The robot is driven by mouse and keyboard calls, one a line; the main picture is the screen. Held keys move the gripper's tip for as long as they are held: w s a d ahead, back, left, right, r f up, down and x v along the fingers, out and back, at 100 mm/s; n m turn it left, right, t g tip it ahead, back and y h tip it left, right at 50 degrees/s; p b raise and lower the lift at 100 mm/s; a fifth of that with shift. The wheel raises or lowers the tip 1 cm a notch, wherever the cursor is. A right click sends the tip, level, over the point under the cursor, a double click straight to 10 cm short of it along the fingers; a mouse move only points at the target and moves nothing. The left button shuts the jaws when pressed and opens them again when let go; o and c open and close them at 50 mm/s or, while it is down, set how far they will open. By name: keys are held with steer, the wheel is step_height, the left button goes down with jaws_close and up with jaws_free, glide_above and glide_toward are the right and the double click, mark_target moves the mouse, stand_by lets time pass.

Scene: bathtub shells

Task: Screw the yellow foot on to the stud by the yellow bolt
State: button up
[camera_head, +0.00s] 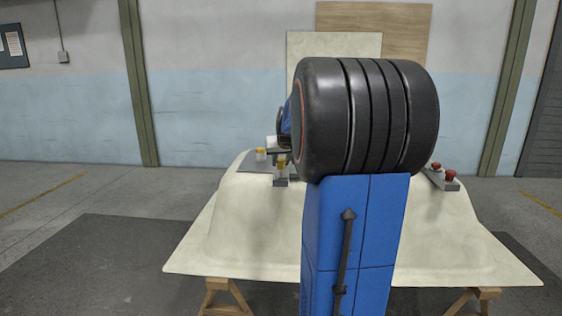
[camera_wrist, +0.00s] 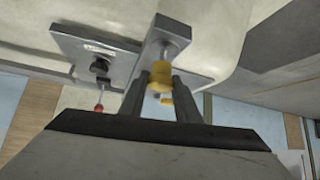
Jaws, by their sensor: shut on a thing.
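My gripper (camera_wrist: 161,84) is shut on the yellow foot (camera_wrist: 160,72), a short cylinder between the fingertips in the wrist view. A grey stud (camera_wrist: 166,48) on a light grey bracket (camera_wrist: 180,31) lies in line with the foot; I cannot tell how far the two are engaged. A smaller yellow piece (camera_wrist: 167,101) shows between the fingers, partly hidden. In the head view, a yellow piece (camera_head: 281,164) shows above a grey block (camera_head: 280,182) at the shell's left end, and another yellow piece (camera_head: 261,154) is to its left. Which is the bolt is unclear.
The pale upturned shell (camera_head: 240,215) rests on wooden trestles (camera_head: 225,298). Red-topped parts (camera_head: 450,175) sit at its right end. In the wrist view, a dark fitting with a red ball (camera_wrist: 99,108) is on a grey plate (camera_wrist: 85,48) beside the bracket. My arm hides the shell's middle.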

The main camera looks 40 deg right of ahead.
steer(key=shift+f, duration=1.15)
steer(key=o, duration=1.1)
steer(key=v, duration=1.7)
steer(key=shift+s+r, duration=0.15)
